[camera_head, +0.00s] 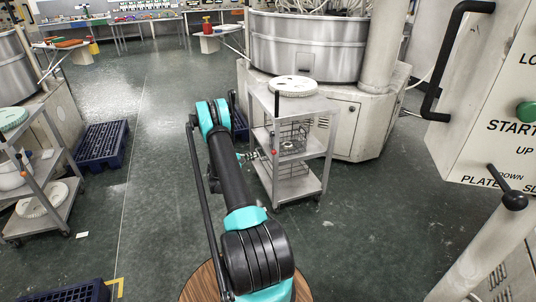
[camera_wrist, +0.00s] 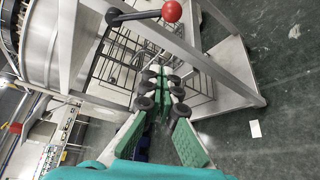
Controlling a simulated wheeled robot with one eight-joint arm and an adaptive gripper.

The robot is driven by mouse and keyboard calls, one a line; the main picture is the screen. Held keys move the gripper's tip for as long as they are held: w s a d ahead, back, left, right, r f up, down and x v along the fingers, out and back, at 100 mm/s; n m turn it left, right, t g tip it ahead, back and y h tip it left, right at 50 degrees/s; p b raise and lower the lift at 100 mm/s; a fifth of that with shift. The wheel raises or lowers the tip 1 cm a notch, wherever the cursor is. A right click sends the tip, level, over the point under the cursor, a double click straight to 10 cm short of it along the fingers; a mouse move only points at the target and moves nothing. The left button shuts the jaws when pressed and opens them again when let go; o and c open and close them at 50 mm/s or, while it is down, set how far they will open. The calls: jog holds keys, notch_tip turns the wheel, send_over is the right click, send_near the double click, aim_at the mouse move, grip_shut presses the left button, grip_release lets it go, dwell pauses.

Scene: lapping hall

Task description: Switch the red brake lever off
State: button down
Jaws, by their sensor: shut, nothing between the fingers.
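The red brake lever, a dark rod with a red ball (camera_wrist: 172,11), crosses the top of the wrist view in front of a grey metal cart (camera_wrist: 232,78). In the head view its small red ball (camera_head: 275,153) shows at the cart's near side. My gripper (camera_wrist: 162,76) has green-padded fingers drawn together with nothing between them. In the wrist view the fingertips are below the red ball, with a visible gap between them. In the head view my gripper (camera_head: 250,156) is small, just left of the cart and the lever, and partly behind my arm.
The cart carries a round pale disc (camera_head: 293,87) and wire baskets. A large steel machine (camera_head: 308,48) stands behind it. A control panel (camera_head: 490,90) is at right.

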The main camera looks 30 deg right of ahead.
jog(key=shift+d+f, duration=0.15)
jog(key=shift+f, duration=0.1)
jog(key=x, duration=1)
jog(key=s, duration=0.1)
jog(key=s+r, duration=0.1)
jog(key=s, duration=0.1)
jog(key=shift+s+r, duration=0.4)
jog(key=shift+r, duration=0.1)
